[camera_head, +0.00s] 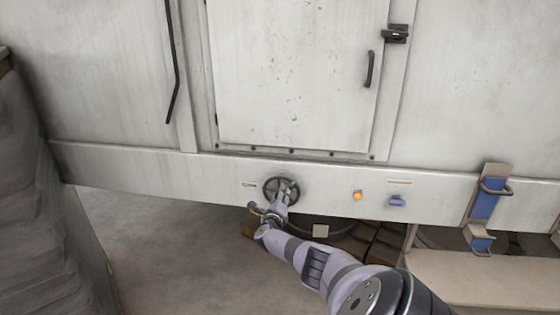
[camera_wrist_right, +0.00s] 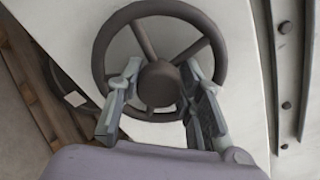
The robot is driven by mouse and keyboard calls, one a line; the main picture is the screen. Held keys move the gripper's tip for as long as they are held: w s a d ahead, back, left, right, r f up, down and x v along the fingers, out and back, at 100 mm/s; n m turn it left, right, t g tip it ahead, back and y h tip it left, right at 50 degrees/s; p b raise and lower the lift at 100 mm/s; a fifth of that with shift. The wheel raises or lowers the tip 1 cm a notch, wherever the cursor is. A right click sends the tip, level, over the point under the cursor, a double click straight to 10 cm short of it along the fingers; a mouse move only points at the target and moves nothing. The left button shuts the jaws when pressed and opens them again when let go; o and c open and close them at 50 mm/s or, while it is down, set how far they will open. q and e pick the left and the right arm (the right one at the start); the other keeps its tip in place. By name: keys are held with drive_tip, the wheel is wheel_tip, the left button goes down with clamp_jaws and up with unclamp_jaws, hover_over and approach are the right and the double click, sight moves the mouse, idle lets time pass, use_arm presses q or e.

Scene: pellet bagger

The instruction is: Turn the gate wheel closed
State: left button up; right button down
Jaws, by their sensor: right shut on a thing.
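The gate wheel (camera_head: 268,188) is a dark, spoked handwheel on the lower front rail of the pale machine. My right gripper (camera_head: 284,194) reaches up to it from below and covers part of its rim. In the right wrist view the wheel (camera_wrist_right: 103,50) fills the upper middle. There the fingers of my right gripper (camera_wrist_right: 158,82) lie on both sides of the wheel's round hub, shut on the wheel. The lower part of the rim is partly hidden by the fingers. My left gripper is in neither view.
A small label (camera_head: 249,184) sits left of the wheel. An orange button (camera_head: 357,196) and a blue knob (camera_head: 397,201) sit right of it on the rail. A blue latch-like part (camera_head: 485,205) is farther right. A hatch door (camera_head: 290,80) is above. Bare floor (camera_head: 180,250) lies lower left.

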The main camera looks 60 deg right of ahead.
drive_tip(key=n+p, duration=0.1)
drive_tip(key=n, duration=0.3)
drive_tip(key=shift+f+n, duration=0.1)
drive_tip(key=shift+n, duration=0.2)
drive_tip(key=shift+f+n+p, duration=0.1)
drive_tip(key=shift+n+p, duration=0.25)
drive_tip(key=shift+n, duration=1.45)
drive_tip(key=c, duration=1.1)
unclamp_jaws()
drive_tip(key=shift+a, duration=0.1)
